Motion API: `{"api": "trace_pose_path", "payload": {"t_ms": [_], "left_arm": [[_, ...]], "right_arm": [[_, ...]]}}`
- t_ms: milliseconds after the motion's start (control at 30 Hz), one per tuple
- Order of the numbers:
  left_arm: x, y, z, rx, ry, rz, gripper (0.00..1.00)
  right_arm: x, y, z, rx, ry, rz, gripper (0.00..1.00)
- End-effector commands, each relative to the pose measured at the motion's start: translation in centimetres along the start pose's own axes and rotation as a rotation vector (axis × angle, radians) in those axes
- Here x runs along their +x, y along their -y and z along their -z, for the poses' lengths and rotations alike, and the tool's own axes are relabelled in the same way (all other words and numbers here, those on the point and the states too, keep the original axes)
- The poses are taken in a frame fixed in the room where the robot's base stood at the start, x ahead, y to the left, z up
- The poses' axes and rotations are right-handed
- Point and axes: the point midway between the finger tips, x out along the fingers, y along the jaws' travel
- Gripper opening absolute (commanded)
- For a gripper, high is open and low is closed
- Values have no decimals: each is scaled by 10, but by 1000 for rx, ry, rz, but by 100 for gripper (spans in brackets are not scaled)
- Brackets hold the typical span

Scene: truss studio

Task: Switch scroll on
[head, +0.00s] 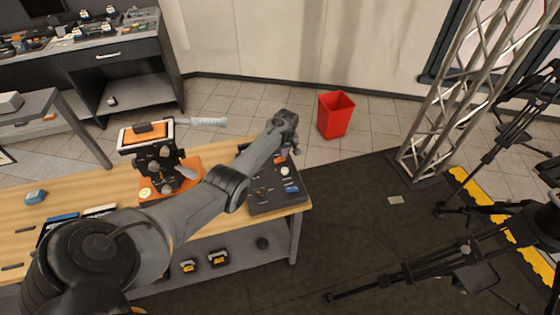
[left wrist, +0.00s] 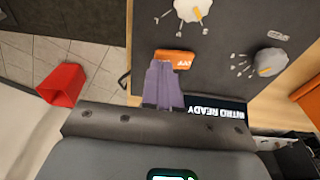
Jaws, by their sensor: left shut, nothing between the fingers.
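A dark control panel (head: 262,207) lies on the right end of the wooden bench in the head view; it also fills much of the left wrist view (left wrist: 225,45). My left gripper (head: 294,151) is over its far right part, fingers shut and empty. In the left wrist view the purple-grey fingertips (left wrist: 165,66) are right beside an orange switch piece (left wrist: 176,58) with white lettering, perhaps OFF, and partly cover it. Contact cannot be told. A small display (left wrist: 215,110) reads INTRO READY upside down. No scroll label is readable. My right gripper is not in view.
A white knob (left wrist: 192,10) and a grey knob (left wrist: 270,62) are on the panel near the fingers. An orange-and-black machine (head: 160,160) stands left on the bench. A red bin (head: 335,115) stands on the floor behind; a truss (head: 440,110) and tripods are right.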

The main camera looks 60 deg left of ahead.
Motion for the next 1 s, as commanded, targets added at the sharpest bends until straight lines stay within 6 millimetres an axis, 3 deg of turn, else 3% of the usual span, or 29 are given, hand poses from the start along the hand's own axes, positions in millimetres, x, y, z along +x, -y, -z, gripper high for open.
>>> {"api": "trace_pose_path", "payload": {"t_ms": [700,1000], "left_arm": [[12,0,-2,0,1,1,0],[3,0,-1,-1,1,1,0]], "right_arm": [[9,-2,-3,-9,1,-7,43],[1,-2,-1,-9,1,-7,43]]}}
